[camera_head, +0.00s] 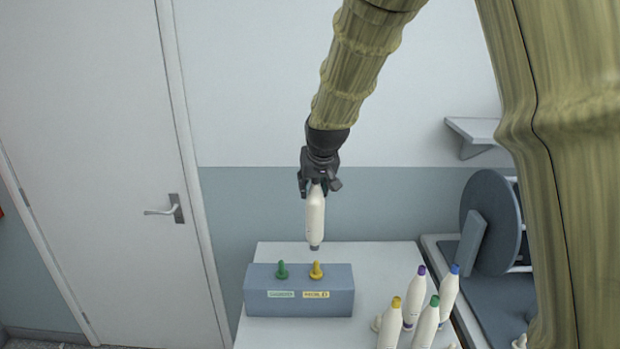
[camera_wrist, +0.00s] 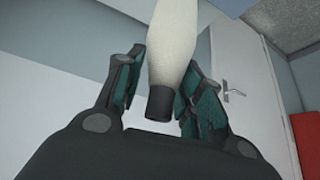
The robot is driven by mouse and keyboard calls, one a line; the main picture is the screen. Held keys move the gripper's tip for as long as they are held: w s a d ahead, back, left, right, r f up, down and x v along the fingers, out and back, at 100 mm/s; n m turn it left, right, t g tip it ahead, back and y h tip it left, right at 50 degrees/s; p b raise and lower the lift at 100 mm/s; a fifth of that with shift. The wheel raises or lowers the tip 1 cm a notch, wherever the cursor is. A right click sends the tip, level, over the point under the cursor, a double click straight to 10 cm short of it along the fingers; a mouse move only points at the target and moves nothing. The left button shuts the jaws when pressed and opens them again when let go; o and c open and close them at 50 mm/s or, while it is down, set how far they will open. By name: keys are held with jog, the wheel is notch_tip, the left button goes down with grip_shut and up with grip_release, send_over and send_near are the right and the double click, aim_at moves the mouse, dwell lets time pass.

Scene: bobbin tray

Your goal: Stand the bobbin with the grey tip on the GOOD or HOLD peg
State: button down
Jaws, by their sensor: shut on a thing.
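My gripper (camera_head: 317,186) is shut on a cream bobbin (camera_head: 315,215), which hangs nearly upright below it. Its lower end looks grey in the head view. In the wrist view the bobbin (camera_wrist: 176,45) has a dark grey end between the fingers (camera_wrist: 158,95); I cannot tell for certain which end is the tip. The bobbin is above a blue-grey block (camera_head: 300,301) with a green peg (camera_head: 282,270) and a yellow peg (camera_head: 316,271), each above a label too small to read surely. The lower end is apart from the yellow peg, just above and behind it in the picture. Both pegs are empty.
Several cream bobbins with yellow, green, purple and blue tips, such as the yellow-tipped one (camera_head: 389,325), stand at the table's right front. The white table (camera_head: 375,262) is bare behind them. A dark round disc (camera_head: 489,222) stands farther right. A door (camera_head: 95,150) is at left.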

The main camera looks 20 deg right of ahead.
aim_at(316, 198)
jog(key=shift+s+d+f, duration=0.15)
jog(key=shift+s, duration=0.1)
jog(key=shift+f+b, duration=0.25)
jog(key=shift+b, duration=0.2)
notch_tip(316, 198, down, 2)
jog(key=shift+w+d+f+b, duration=0.1)
jog(key=shift+w+b, duration=0.05)
jog(key=shift+b, duration=0.55)
jog(key=shift+f, duration=0.3)
jog(key=shift+f+b, duration=1.4)
jog(key=shift+f, duration=1.3)
jog(key=c, duration=0.9)
grip_release()
jog(key=shift+s, duration=0.2)
jog(key=shift+r, duration=0.1)
jog(key=v, duration=1.2)
